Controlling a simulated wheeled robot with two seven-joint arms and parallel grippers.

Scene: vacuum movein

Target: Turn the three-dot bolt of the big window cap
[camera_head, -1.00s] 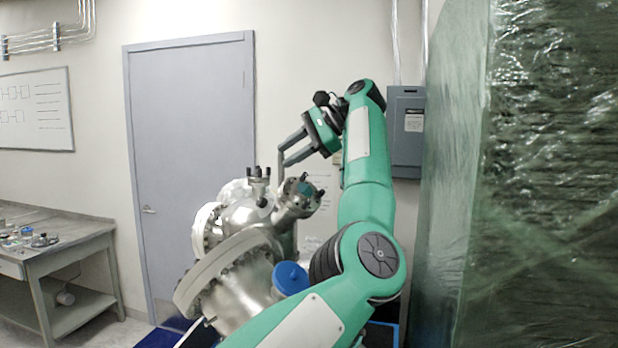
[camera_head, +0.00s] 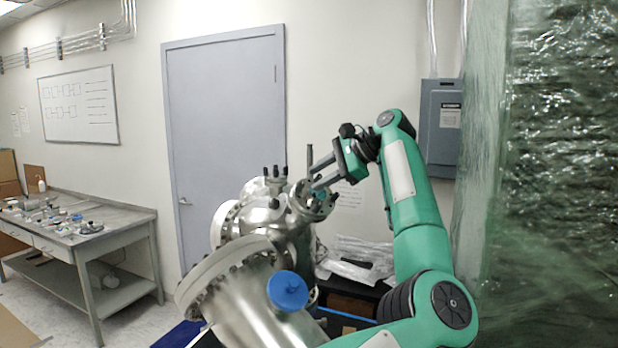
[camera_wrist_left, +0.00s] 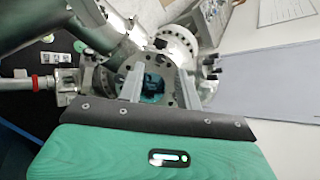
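The steel vacuum chamber (camera_head: 255,285) has several round flanges and ports. A small flanged port (camera_head: 318,203) with dark bolts stands at its upper right. My left gripper (camera_head: 318,184) is at this port, with its fingers pointing down-left. In the left wrist view, the gripper (camera_wrist_left: 162,88) is open, with its two grey fingers apart. Between and beyond the fingers is a round bolted flange (camera_wrist_left: 112,82) with a glassy, teal-tinted centre. I cannot tell whether the fingers touch it. Dot marks on the bolts are too small to make out. My right gripper is not in view.
A blue round cap (camera_head: 287,290) sits on the chamber's front. Another port with upright dark bolts (camera_head: 275,174) stands left of the gripper. A workbench (camera_head: 100,240) with small parts is at the left. Green plastic sheeting (camera_head: 560,200) fills the right side.

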